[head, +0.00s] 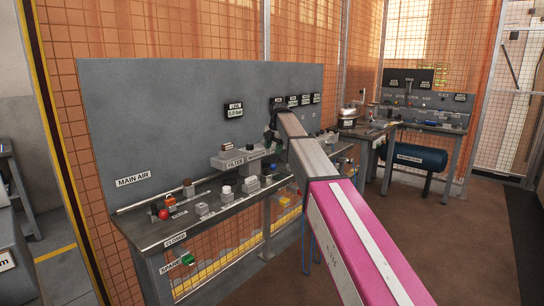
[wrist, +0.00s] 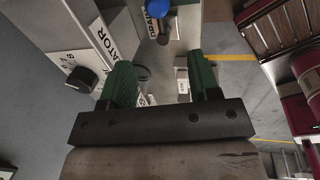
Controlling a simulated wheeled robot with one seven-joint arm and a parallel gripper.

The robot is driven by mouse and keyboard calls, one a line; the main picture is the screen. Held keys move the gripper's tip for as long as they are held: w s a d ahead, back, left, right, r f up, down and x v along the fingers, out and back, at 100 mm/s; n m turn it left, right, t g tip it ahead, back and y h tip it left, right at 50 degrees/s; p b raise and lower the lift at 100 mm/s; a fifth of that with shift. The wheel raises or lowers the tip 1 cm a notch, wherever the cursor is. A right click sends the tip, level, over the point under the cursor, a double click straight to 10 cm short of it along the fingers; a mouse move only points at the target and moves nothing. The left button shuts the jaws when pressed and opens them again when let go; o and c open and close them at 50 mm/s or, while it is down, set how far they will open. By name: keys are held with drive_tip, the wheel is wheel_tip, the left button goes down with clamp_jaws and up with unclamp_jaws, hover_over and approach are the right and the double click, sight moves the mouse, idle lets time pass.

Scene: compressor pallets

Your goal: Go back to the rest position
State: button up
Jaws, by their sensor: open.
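My gripper (wrist: 163,82) is open and empty in the wrist view, its two green fingers apart with a gap between them. In the head view my arm reaches from the lower right toward the grey back panel (head: 180,110); the arm hides most of the gripper there. Below the fingers in the wrist view are a blue knob (wrist: 157,8) on a brass-coloured part and a white label plate ending in "ATOR" (wrist: 104,40). A black knob (wrist: 82,80) sits on a white dial to the left.
The bench (head: 190,222) below the panel carries several small fittings, among them a red knob (head: 164,214). A raised filter shelf (head: 236,161) stands near my arm. A second workbench (head: 430,126) with a blue tank (head: 420,157) is at the back right. Brown floor is clear at right.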

drive_tip(key=shift+r, duration=0.25)
drive_tip(key=s+d+f+m, duration=0.5)
drive_tip(key=f, duration=0.3)
drive_tip(key=s+d+f+m+h, duration=0.1)
drive_tip(key=s+d+f+m, duration=0.3)
drive_tip(key=s+f, duration=0.3)
drive_tip(key=s+d+f+m, duration=0.4)
drive_tip(key=d+f+m, duration=0.1)
drive_tip(key=f, duration=0.5)
drive_tip(key=s+d+f+m, duration=0.3)
drive_tip(key=s+f+m, duration=0.1)
drive_tip(key=s, duration=0.3)
drive_tip(key=s+d+f+m+g, duration=0.1)
drive_tip(key=s+d+f+m, duration=0.2)
drive_tip(key=s+f+m, duration=0.2)
drive_tip(key=s+d+f+m, duration=0.3)
drive_tip(key=s+f+m, duration=0.2)
drive_tip(key=s, duration=0.4)
drive_tip(key=shift+s+d+f+h, duration=0.3)
drive_tip(key=shift+d+h, duration=0.1)
